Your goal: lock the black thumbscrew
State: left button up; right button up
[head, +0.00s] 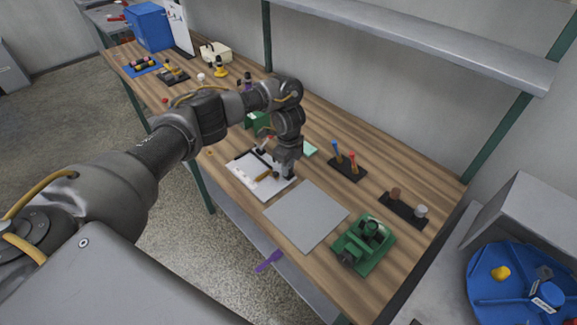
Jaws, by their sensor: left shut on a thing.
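My left arm reaches in from the left over the workbench. Its gripper (288,175) points down at the right edge of a white board (241,168) that lies on the bench. The gripper is shut on a small dark part at that edge. This appears to be the black thumbscrew, but the fingers mostly hide it and I cannot tell how far it is turned. A brown-yellow handle-like piece (264,177) lies on the board just left of the gripper. My right gripper is not in view.
A grey mat (307,214) lies right of the board, with a green vise-like fixture (363,243) beyond it. Black holders with a blue and a red tool (347,168) and with cylinders (403,208) stand behind.

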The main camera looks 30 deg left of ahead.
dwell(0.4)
pick_arm(q)
jog(key=o, duration=1)
notch_tip(320, 180, up, 11)
jog(key=p, duration=0.2)
jog(key=shift+f, duration=0.15)
